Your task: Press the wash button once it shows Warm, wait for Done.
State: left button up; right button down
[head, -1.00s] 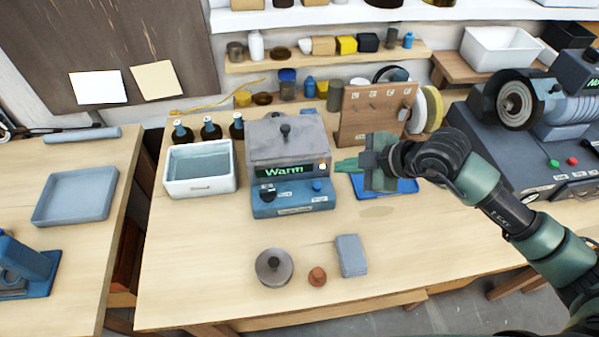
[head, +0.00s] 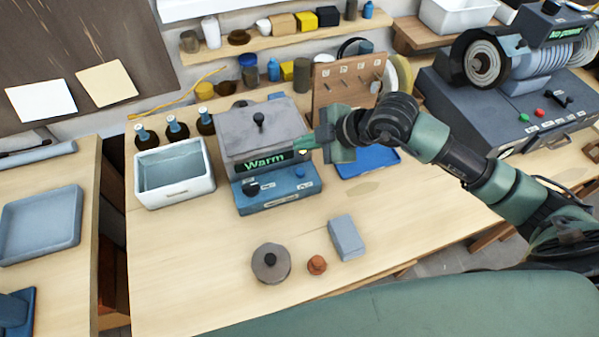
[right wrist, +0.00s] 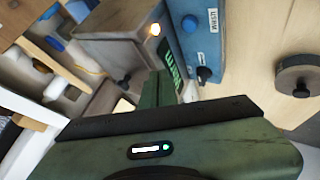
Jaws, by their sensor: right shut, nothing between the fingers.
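The washer (head: 262,150) is a grey lidded box on a blue base. Its display (head: 265,163) reads "Warm" in green. A black knob (head: 250,188) and a blue button (head: 300,172) are on the base front. My left gripper is out of view.
A white basin (head: 174,178) stands left of the washer, with several dark bottles behind. A blue mat (head: 367,163) and pegboard are to the right. A round lidded pot (head: 270,265), a brown knob and a grey block lie in front. The bench between is clear.

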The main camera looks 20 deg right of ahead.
jog(key=b, duration=0.4)
send_over(304, 173)
notch_tip(304, 173, down, 6)
jog(key=shift+f, duration=0.15)
jog(key=shift+f+b, duration=0.35)
dwell(1.3)
jog(key=shift+f, duration=0.4)
